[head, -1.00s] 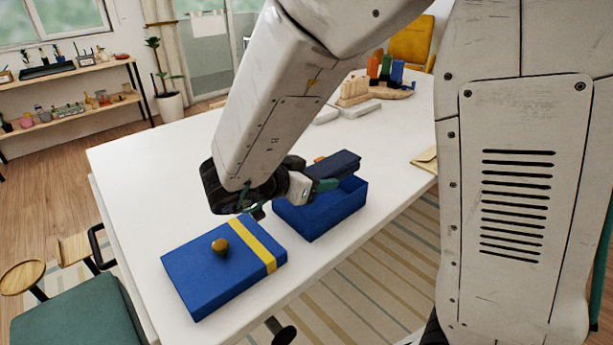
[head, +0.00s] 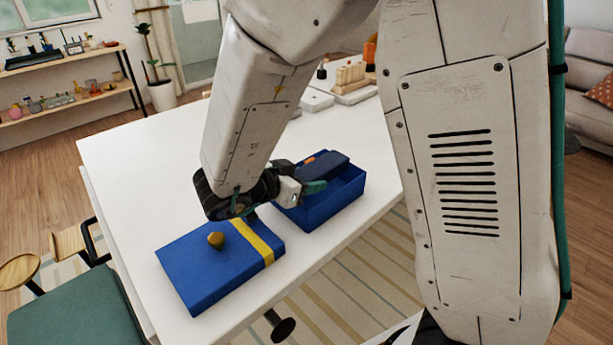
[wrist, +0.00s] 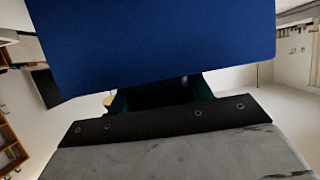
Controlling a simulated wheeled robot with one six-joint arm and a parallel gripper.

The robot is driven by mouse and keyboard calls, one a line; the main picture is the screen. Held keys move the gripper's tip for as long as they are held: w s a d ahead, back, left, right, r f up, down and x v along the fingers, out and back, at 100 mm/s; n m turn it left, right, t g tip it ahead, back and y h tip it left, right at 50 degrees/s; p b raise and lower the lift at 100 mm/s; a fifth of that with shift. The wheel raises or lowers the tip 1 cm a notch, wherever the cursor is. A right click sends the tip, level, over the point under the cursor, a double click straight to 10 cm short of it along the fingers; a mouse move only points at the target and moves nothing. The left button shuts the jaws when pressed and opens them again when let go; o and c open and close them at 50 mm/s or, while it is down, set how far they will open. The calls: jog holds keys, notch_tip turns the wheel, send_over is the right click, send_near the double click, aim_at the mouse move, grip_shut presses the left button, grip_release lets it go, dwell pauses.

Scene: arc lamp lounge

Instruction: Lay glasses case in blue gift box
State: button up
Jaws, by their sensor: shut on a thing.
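The dark navy glasses case (head: 325,165) is held by my gripper (head: 313,187), whose teal fingers are shut on its near end. The case lies roughly level over the open blue gift box (head: 333,207). Its underside is hidden, so I cannot tell whether it touches the box. The box stands on the white table. In the wrist view, a large blue surface, apparently the case (wrist: 160,40), fills the top and hides the fingertips.
The blue lid (head: 205,275) with a yellow band and round gold knob lies left of the box on the white table (head: 130,150). A small orange item (head: 309,160) shows behind the case. A wooden pegged piece (head: 350,76) stands farther back. A green-seated chair (head: 75,312) is at lower left.

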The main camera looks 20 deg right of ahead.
jog(key=shift+f, duration=0.3)
